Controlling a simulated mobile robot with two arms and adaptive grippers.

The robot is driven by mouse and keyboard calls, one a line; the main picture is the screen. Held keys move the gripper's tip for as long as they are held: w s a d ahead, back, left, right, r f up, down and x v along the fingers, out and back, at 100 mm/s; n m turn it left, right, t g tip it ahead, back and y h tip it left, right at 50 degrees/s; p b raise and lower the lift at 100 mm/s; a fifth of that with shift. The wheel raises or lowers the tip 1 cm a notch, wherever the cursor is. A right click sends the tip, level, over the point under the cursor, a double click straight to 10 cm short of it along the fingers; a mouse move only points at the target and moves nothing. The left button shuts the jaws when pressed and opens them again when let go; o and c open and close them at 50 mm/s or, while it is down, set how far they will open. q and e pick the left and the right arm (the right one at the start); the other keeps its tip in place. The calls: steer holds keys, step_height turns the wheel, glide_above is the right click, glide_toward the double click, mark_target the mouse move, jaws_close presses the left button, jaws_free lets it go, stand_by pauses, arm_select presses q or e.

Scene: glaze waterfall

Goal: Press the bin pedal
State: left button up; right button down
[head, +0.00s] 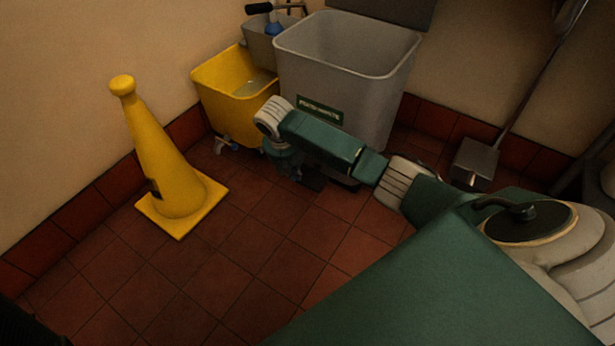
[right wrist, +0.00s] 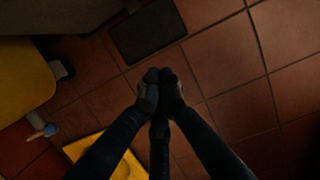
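The grey bin (head: 345,75) with a green label stands against the wall in the head view, and its top is open. Its dark flat pedal (head: 314,183) lies low at the bin's front, partly hidden by my right arm. The pedal also shows as a dark rectangle in the right wrist view (right wrist: 147,32). My right gripper (head: 292,172) points down in front of the bin, left of the pedal in the head view. In the right wrist view its fingertips (right wrist: 160,80) are together with nothing between them, a little apart from the pedal in the picture. My left gripper is not in view.
A yellow mop bucket (head: 225,90) on casters stands left of the bin. A yellow cone (head: 165,165) stands on the tiles further left. A long-handled dustpan (head: 474,163) is at the right by the wall. Red floor tiles are clear in front.

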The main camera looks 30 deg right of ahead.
steer(key=shift+v, duration=1.7)
